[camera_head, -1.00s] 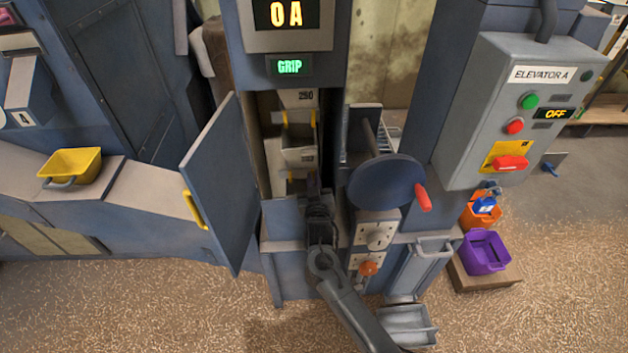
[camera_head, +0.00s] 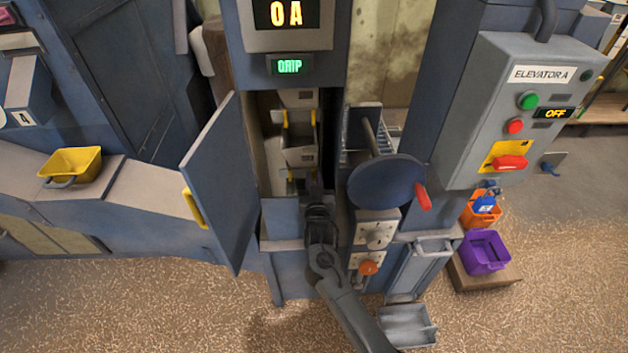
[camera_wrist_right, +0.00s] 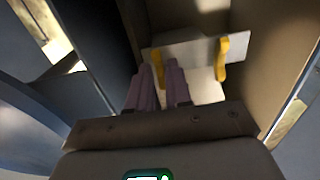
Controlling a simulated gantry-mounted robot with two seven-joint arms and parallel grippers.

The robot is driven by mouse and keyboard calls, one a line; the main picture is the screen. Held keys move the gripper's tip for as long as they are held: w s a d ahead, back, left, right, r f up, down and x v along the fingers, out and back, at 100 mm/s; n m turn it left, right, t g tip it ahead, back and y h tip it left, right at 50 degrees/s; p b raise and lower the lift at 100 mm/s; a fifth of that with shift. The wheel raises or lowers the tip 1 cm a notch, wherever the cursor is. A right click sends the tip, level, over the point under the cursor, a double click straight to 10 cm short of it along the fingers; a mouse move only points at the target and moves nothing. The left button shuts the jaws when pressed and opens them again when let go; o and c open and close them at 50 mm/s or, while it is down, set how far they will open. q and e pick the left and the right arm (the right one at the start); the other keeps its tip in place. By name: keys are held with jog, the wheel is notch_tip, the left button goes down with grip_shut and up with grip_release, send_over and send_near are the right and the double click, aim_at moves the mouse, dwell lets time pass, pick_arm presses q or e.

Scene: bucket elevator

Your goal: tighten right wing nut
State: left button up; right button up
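My right gripper (camera_head: 316,186) reaches into the open elevator leg in the head view, low in the opening. In the right wrist view its two purple fingers (camera_wrist_right: 160,86) are close together, with the yellow right wing nut (camera_wrist_right: 156,60) between their tips; they look closed on it. A second yellow wing nut (camera_wrist_right: 223,58) stands free to the right in that view, on the same pale plate (camera_wrist_right: 190,52). In the head view the gripper hides the right wing nut. My left gripper is not in view.
An open blue door (camera_head: 222,185) stands left of the opening. A round blue disc (camera_head: 385,182) with a red handle (camera_head: 423,196) is close on the right. Grey buckets (camera_head: 299,150) hang inside above the gripper. The control box (camera_head: 530,110) reads OFF.

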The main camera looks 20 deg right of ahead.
jog(key=shift+o, duration=1.2)
jog(key=shift+s+a, duration=0.2)
jog(key=shift+s, duration=0.4)
jog(key=p+v, duration=0.2)
jog(key=v, duration=0.7)
jog(key=shift+s, duration=0.3)
